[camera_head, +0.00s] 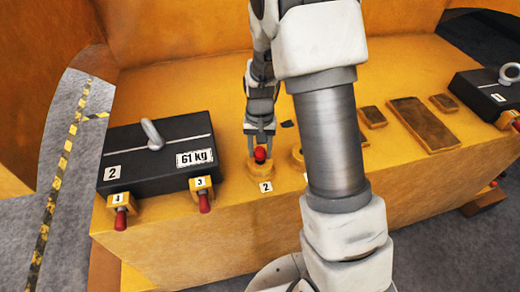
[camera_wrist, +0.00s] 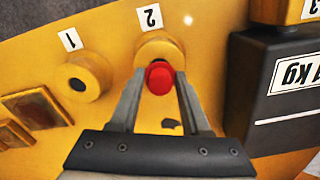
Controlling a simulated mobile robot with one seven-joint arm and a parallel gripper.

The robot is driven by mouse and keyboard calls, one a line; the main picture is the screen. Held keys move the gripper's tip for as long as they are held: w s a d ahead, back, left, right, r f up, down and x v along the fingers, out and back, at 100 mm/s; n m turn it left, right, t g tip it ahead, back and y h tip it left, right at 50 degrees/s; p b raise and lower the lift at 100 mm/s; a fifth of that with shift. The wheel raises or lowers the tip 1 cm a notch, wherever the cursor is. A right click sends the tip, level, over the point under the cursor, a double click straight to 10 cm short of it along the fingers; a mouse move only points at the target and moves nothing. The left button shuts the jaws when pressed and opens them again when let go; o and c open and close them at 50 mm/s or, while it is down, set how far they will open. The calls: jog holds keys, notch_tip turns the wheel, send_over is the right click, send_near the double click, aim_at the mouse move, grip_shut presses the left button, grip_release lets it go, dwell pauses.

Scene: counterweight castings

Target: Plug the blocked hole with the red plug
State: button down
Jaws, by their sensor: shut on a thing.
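My gripper (camera_head: 260,153) is shut on a red plug (camera_head: 260,156) in the head view. The plug's red end also shows between the fingertips in the wrist view (camera_wrist: 159,78). The plug is at the yellow round boss labelled 2 (camera_head: 262,170), which also shows in the wrist view (camera_wrist: 152,46). The plug and fingers cover the middle of this boss, so I cannot tell whether the plug is in its hole. The yellow boss labelled 1 (camera_wrist: 84,78) has a dark round hole in the wrist view.
A black casting (camera_head: 155,165) marked 61 Kg stands left of my gripper, with red-handled fittings labelled 4 (camera_head: 121,218) and 3 (camera_head: 204,202) at its front. A dark chip (camera_head: 287,124) lies behind boss 2. Brown plates (camera_head: 424,125) and another black casting (camera_head: 488,94) lie right.

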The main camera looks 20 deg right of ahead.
jog(key=shift+f, duration=0.15)
jog(key=shift+f+b, duration=0.95)
jog(key=shift+f, duration=0.1)
jog(key=shift+r, duration=0.1)
jog(key=shift+r, duration=0.2)
jog(key=shift+r+p, duration=0.85)
jog(key=shift+r, duration=0.1)
jog(key=shift+w+d, duration=0.1)
dwell(1.1)
jog(key=shift+f+b, duration=0.2)
jog(key=shift+b, duration=0.15)
jog(key=shift+f+b, duration=0.85)
jog(key=shift+f, duration=0.2)
